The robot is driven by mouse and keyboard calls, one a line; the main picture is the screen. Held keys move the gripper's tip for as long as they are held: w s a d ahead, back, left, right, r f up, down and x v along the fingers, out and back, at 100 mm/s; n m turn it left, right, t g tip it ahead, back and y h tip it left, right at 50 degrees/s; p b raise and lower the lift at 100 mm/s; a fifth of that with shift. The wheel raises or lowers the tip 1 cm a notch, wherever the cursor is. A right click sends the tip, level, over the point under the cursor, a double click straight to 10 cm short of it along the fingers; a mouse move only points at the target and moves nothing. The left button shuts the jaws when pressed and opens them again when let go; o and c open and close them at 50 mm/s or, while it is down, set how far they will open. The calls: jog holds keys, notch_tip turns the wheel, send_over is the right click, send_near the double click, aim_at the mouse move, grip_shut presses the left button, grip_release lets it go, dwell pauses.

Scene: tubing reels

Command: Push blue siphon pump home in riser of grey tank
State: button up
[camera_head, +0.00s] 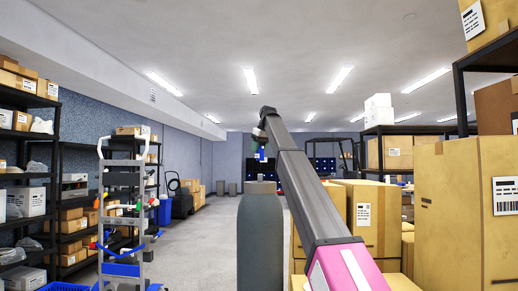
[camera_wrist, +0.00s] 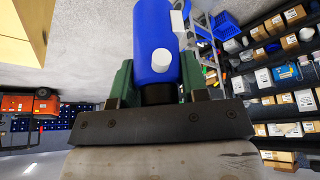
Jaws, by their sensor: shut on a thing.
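The blue siphon pump (camera_wrist: 155,40) is a blue cylinder with white stubs on its side and a dark collar at its gripper end. My gripper (camera_wrist: 157,82) is shut on it, with a green finger on each side. In the head view the pump (camera_head: 261,155) shows small below my gripper (camera_head: 262,141) at the far end of the arm. A grey, round-shouldered upright body, apparently the grey tank (camera_head: 260,240), stands below it in the picture. A gap shows between pump and tank top; their difference in depth is unclear. The riser's opening cannot be made out.
A grey trolley (camera_head: 123,205) with blue parts stands at left, before shelves (camera_head: 30,150) of boxes. Large cardboard boxes (camera_head: 450,215) crowd the right. Open floor (camera_head: 205,235) lies left of the tank.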

aim_at(259, 158)
jog(key=shift+f, duration=2.55)
jog(key=shift+f, duration=2.75)
jog(key=o, duration=1.1)
jog(key=shift+r, duration=0.1)
jog(key=v, duration=1)
jog(key=shift+s+r, duration=0.15)
jog(key=shift+r, duration=0.15)
